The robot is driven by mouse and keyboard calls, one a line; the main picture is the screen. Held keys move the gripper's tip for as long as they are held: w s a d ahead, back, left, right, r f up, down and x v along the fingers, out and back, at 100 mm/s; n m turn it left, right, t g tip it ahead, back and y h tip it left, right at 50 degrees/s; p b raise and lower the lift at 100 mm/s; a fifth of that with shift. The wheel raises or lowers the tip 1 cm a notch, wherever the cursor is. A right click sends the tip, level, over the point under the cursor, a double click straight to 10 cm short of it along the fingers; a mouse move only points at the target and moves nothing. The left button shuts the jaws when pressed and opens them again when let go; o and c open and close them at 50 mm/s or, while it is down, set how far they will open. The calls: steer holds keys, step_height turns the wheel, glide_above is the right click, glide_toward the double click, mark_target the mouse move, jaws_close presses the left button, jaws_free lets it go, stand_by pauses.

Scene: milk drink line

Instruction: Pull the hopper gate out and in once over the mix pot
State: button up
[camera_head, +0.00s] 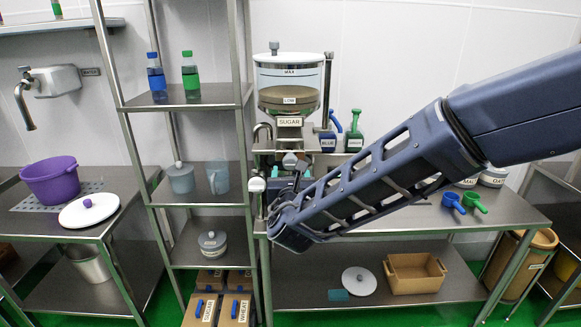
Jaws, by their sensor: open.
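The clear sugar hopper (289,80), with a lid, stands on the back of the middle bench and is partly filled. Its SUGAR label and outlet block (290,130) are below the bowl. I cannot clearly make out the gate at this size. My gripper (286,184) is at the far end of my arm, low in front of the hopper, and is open. It looks apart from the hopper block, with nothing seen held. My arm crosses the bench and hides part of its top. I cannot identify the mix pot; it may be hidden behind my arm.
Blue and green labelled holders (328,141) stand right of the hopper. A steel shelf rack (188,170) stands close on the left. Blue and green scoops (463,203) lie on the bench's right end. A purple bowl (50,182) is on the left counter.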

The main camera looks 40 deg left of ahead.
mark_target(291, 163)
steer(key=shift+v, duration=2.65)
steer(key=shift+c, duration=0.2)
steer(key=x, duration=1.1)
steer(key=shift+w+a+r, duration=0.1)
steer(key=shift+w+r, duration=0.1)
